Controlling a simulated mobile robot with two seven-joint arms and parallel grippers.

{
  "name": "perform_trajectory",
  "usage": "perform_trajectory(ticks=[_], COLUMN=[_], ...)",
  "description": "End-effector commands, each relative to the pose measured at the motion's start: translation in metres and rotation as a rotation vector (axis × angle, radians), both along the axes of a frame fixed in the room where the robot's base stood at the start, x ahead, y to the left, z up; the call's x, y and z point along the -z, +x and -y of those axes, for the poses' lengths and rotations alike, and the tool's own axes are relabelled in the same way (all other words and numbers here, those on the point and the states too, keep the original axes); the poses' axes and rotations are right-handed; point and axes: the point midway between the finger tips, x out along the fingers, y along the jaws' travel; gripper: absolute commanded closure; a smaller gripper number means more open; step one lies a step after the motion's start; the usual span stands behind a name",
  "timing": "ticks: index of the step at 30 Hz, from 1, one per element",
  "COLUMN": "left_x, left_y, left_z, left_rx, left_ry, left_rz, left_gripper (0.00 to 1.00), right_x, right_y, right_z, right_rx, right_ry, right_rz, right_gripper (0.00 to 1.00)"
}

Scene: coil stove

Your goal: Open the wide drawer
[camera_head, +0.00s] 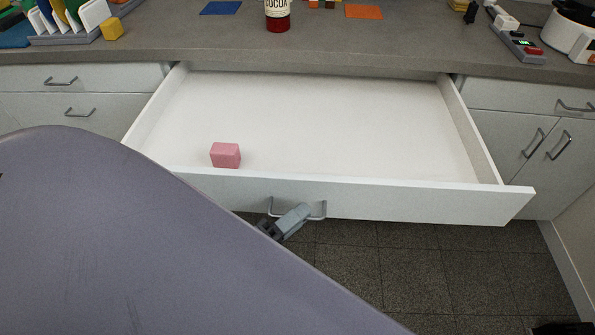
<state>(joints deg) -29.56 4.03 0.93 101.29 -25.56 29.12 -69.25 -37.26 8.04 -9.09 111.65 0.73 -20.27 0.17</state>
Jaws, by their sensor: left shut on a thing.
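The wide drawer (400,198) is pulled far out from under the counter, and its white inside shows. A pink block (225,155) lies in it near the front left. The drawer's metal bar handle (316,216) is on the front panel. My left gripper (297,215) is shut on the handle, coming from below left. My large grey arm link covers the lower left of the view and hides most of the wrist. My right gripper is not in view; a dark piece shows at the bottom right corner.
The grey counter (350,38) runs behind, with a cocoa jar (278,16), a blue mat (221,8) and an orange mat (364,11). Closed cabinets with handles flank the drawer on both sides. Dark tiled floor (400,275) lies open below the drawer.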

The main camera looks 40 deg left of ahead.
Motion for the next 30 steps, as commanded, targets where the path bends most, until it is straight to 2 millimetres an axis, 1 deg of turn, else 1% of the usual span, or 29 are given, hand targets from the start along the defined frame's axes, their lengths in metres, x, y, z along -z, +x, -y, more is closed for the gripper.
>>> perform_trajectory(ticks=[5, 6, 7, 8, 16, 19, 23, 30], left_x=[0.001, 0.001, 0.001, 0.001, 0.001, 0.002, 0.005, 0.009], left_y=[0.0, 0.0, 0.0, 0.0, 0.0, -0.005, -0.02, -0.054], left_z=[0.0, 0.0, 0.0, 0.0, 0.0, -0.001, -0.005, -0.013], left_rx=[0.0, 0.0, 0.0, 0.0, 0.0, 0.0, -0.001, -0.001], left_ry=[0.0, 0.0, 0.0, 0.0, 0.0, -0.001, 0.0, 0.0], left_rz=[-0.001, -0.002, -0.001, -0.001, -0.001, -0.001, -0.004, -0.004], left_gripper=[1.0, 0.8, 0.71, 0.69, 0.69, 0.69, 0.69, 0.69], right_x=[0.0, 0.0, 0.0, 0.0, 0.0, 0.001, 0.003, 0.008], right_y=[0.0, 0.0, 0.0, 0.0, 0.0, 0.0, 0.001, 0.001], right_z=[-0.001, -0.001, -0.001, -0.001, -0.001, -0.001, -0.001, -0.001], right_rx=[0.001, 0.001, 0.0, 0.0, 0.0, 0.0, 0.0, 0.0], right_ry=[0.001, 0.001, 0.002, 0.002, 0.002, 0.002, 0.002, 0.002], right_rz=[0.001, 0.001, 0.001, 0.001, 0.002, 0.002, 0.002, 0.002], right_gripper=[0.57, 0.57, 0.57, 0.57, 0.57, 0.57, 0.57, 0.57])
